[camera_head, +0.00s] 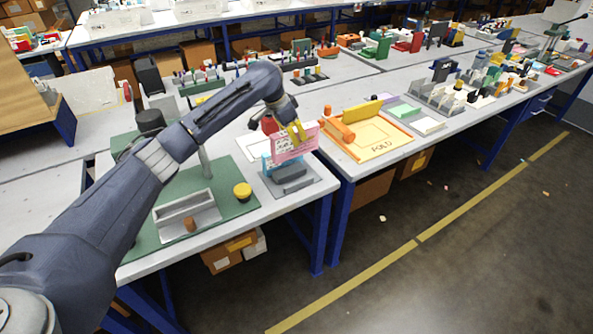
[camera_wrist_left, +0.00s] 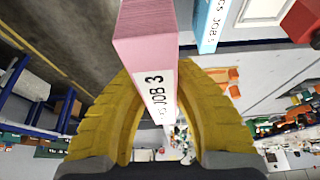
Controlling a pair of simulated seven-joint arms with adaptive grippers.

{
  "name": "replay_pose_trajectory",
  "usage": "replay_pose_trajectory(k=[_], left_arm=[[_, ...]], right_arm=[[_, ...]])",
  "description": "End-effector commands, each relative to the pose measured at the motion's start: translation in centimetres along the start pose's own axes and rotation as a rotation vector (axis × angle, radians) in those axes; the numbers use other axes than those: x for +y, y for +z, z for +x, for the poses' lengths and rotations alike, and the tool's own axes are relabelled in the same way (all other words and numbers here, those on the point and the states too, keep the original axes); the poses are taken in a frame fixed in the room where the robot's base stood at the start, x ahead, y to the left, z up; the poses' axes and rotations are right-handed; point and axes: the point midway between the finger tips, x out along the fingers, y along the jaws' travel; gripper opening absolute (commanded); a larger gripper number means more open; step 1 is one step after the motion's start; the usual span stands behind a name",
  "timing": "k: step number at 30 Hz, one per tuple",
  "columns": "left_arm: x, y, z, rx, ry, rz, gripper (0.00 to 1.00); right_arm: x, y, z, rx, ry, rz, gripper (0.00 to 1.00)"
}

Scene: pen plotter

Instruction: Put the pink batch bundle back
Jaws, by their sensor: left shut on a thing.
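The pink batch bundle (camera_head: 294,145) is held up at the near end of the first table. It has a white label that reads JOB 3 in the left wrist view (camera_wrist_left: 147,40). My left gripper (camera_head: 297,131) has its yellow fingers shut on it, one on each side in the wrist view (camera_wrist_left: 165,110). A grey holder (camera_head: 292,183) stands below the bundle, near the table's front edge. I cannot tell whether the bundle touches it. A light blue bundle (camera_head: 267,164) is beside and partly behind the pink one, and shows in the wrist view (camera_wrist_left: 211,22). My right gripper is not in view.
A green mat (camera_head: 226,214) with a grey tray (camera_head: 186,214) and a yellow round object (camera_head: 242,190) lies to the left. An orange FOLD board (camera_head: 386,146) is to the right. The floor in front is mostly clear.

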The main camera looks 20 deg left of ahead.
Motion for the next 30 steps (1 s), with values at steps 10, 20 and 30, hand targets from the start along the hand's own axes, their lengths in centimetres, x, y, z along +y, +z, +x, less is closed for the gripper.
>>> replay_pose_trajectory(k=[10,20,30], left_arm=[[0.0,2.7,6.6,0.000,0.002,-0.002,0.00],[-0.1,3.6,8.8,0.002,0.000,0.000,0.00],[0.0,4.8,11.6,0.000,0.002,-0.003,0.00]], right_arm=[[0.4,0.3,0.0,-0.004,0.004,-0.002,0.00],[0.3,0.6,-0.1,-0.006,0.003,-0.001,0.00],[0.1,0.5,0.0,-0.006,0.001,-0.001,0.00]])
